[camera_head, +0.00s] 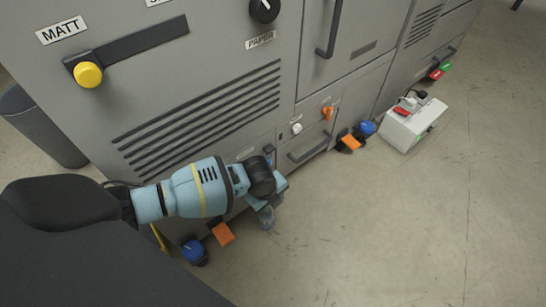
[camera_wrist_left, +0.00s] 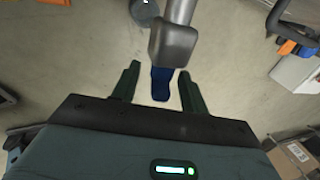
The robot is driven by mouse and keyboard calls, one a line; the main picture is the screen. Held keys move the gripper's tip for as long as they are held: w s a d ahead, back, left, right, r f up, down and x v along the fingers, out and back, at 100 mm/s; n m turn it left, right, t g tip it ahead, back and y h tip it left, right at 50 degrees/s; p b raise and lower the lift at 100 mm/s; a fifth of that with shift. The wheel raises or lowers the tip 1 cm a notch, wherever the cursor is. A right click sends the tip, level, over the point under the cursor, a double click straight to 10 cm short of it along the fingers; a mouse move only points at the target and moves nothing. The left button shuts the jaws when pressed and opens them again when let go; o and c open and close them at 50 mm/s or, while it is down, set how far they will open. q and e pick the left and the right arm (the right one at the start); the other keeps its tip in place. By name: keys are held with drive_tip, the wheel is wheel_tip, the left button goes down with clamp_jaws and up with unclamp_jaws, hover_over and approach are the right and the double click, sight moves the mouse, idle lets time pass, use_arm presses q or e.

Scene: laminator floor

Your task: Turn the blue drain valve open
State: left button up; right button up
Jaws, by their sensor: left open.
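The blue valve handle (camera_wrist_left: 161,84) shows in the left wrist view as a short dark-blue lever beneath a grey metal valve body (camera_wrist_left: 174,42). My left gripper (camera_wrist_left: 159,72) is open, with one dark finger on each side of the blue handle. Gaps show between the handle and both fingers. In the head view my left gripper (camera_head: 270,192) is low against the front of the grey machine, and the valve is mostly hidden behind my wrist. My right gripper is not in view.
The grey cabinet (camera_head: 215,45) stands close to my arm. A grey round cup (camera_head: 266,217) is on the floor below the gripper. A white box (camera_head: 413,125) stands farther right; the floor in front is clear.

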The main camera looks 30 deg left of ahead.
use_arm(q)
drive_tip(key=c, duration=0.9)
drive_tip(key=shift+w+r+g, duration=0.1)
drive_tip(key=shift+w+g, duration=0.05)
drive_tip(key=shift+g, duration=0.45)
drive_tip(key=shift+c, duration=0.2)
drive_tip(key=shift+g+y, duration=0.4)
drive_tip(key=shift+g, duration=0.3)
drive_tip(key=o, duration=0.9)
drive_tip(key=shift+o, duration=0.2)
